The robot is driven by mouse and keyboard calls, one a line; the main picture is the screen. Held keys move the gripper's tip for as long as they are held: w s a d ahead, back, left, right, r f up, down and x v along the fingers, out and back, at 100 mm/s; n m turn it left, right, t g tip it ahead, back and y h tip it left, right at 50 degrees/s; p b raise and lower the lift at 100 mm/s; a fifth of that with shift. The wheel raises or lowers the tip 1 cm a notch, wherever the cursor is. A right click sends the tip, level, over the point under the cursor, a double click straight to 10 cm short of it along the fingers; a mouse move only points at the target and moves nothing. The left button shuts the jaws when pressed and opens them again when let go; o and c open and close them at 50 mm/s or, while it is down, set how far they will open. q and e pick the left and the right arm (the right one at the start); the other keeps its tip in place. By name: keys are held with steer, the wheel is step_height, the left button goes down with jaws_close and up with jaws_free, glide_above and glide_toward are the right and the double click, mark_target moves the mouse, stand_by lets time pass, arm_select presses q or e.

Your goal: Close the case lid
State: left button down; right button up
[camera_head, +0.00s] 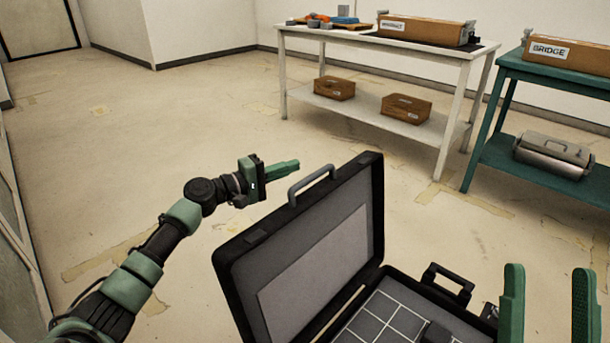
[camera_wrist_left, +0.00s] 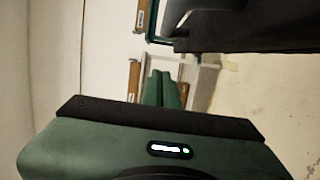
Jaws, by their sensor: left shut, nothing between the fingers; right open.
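The black case stands open in the lower middle of the head view. Its lid (camera_head: 262,248) is raised nearly upright, with a grey handle (camera_head: 311,183) on its top edge and a pale panel inside. The case base (camera_head: 388,312) shows a compartment grid and a black handle (camera_head: 448,282) on its far side. My left gripper (camera_head: 293,166) is shut and empty, just left of and beyond the lid's top edge, apart from it. It also shows in the left wrist view (camera_wrist_left: 162,76), below the dark case. My right gripper (camera_head: 546,275) is open, right of the case base.
A white table (camera_head: 425,55) with boxes above and below stands at the back. A teal table (camera_head: 590,72) with a box labelled BRIDGE (camera_head: 566,54) and a metal case (camera_head: 552,156) stands at right. The floor left of the lid is clear.

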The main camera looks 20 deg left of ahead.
arm_select(q)
steer(key=shift+s+d+f, duration=0.1)
steer(key=shift+d, duration=2.15)
